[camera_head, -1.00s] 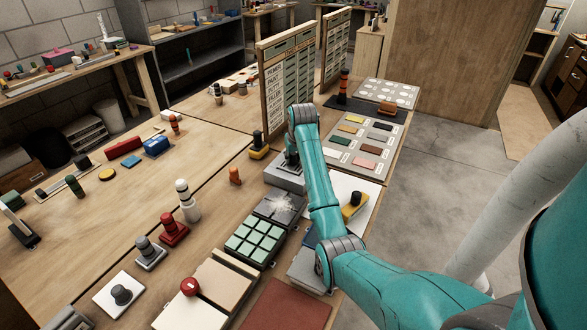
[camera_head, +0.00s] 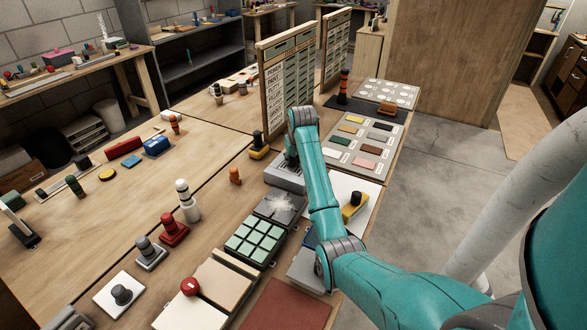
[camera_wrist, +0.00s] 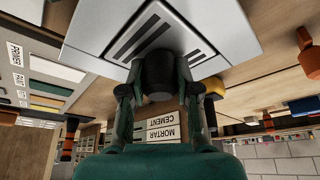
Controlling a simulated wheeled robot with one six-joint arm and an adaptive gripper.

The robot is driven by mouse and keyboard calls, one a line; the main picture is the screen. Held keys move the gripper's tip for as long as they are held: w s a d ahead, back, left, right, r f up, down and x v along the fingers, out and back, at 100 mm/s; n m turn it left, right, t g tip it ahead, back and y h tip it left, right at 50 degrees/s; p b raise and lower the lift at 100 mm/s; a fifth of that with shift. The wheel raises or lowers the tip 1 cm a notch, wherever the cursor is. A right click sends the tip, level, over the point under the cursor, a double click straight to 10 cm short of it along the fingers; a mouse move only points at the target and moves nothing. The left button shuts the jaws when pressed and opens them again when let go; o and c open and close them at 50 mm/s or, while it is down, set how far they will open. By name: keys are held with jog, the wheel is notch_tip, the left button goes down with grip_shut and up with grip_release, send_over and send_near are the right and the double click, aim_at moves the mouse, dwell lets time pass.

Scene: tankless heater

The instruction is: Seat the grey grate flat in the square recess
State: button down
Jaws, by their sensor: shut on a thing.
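My gripper (camera_wrist: 158,92) is shut on a dark, round knob (camera_wrist: 160,72) in the wrist view. The grey grate (camera_wrist: 132,40), with dark parallel slots, shows just beyond the knob. It lies at the square recess of a light grey block (camera_wrist: 222,25), and a thin outline runs around it. The knob and fingers hide part of the grate, so I cannot tell whether it is fully flat. In the head view the grey block (camera_head: 283,178) stands on the bench, with my gripper over it, partly hidden by my arm.
A yellow-based knob piece (camera_head: 258,147) stands close behind the block. A sample board (camera_head: 366,142) is to the right, and a label rack (camera_head: 290,85) stands behind.

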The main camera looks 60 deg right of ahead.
jog(key=shift+s+f, duration=0.2)
jog(key=shift+f, duration=0.15)
jog(key=c, duration=0.7)
grip_release()
jog(key=shift+c, duration=0.2)
jog(key=shift+a, duration=0.1)
